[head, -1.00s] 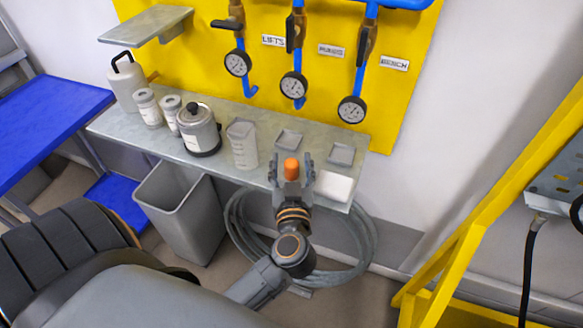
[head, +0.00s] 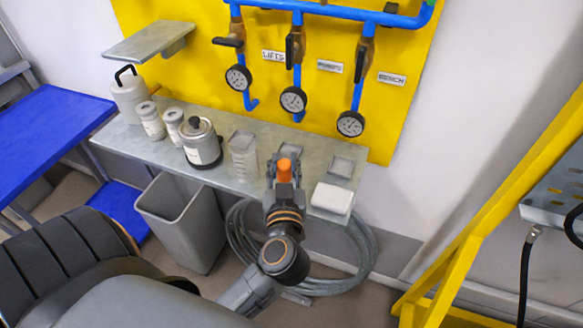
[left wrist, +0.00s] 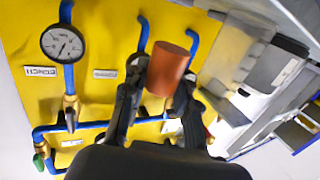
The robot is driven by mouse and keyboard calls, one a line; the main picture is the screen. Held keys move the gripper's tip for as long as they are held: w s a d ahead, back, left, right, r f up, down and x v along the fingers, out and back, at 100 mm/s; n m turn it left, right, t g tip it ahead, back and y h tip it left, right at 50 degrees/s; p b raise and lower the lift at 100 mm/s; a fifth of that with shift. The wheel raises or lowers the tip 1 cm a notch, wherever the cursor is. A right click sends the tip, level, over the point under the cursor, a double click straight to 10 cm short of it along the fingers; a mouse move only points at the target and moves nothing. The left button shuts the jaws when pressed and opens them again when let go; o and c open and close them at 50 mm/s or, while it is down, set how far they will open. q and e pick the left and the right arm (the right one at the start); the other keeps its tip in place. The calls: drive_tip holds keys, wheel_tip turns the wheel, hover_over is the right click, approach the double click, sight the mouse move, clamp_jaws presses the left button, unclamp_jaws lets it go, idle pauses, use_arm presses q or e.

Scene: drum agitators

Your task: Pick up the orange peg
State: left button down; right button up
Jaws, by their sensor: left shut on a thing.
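The orange peg (head: 285,171) is a short upright cylinder between the fingers of my left gripper (head: 284,168), over the front edge of the grey metal shelf (head: 220,165). The left wrist view shows the same orange peg (left wrist: 168,70) between the dark fingers of my left gripper (left wrist: 160,92). The fingers are shut on it. The peg's lower part is hidden behind the fingers in the head view. My right gripper is in neither view.
A clear beaker (head: 243,157), a lidded metal pot (head: 200,145) and a white block (head: 332,198) stand on the shelf. A small square tray (head: 342,167) lies behind the block. A grey bin (head: 180,220) and a coiled hose (head: 350,265) are below.

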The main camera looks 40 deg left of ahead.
use_arm(q)
drive_tip(key=s+a+r+p, duration=0.4)
drive_tip(key=s+r+p, duration=0.3)
drive_tip(key=s, duration=0.4)
drive_tip(key=w+d+m+t+h, duration=0.1)
drive_tip(key=w+d+m+h, duration=0.1)
drive_tip(key=d+h, duration=0.3)
drive_tip(key=w+d+f+m+t+h, duration=0.1)
drive_tip(key=w+d+m+t+h, duration=0.1)
drive_tip(key=d+m+h, duration=0.3)
drive_tip(key=d+b, duration=0.1)
drive_tip(key=d, duration=0.3)
drive_tip(key=shift+w, duration=0.3)
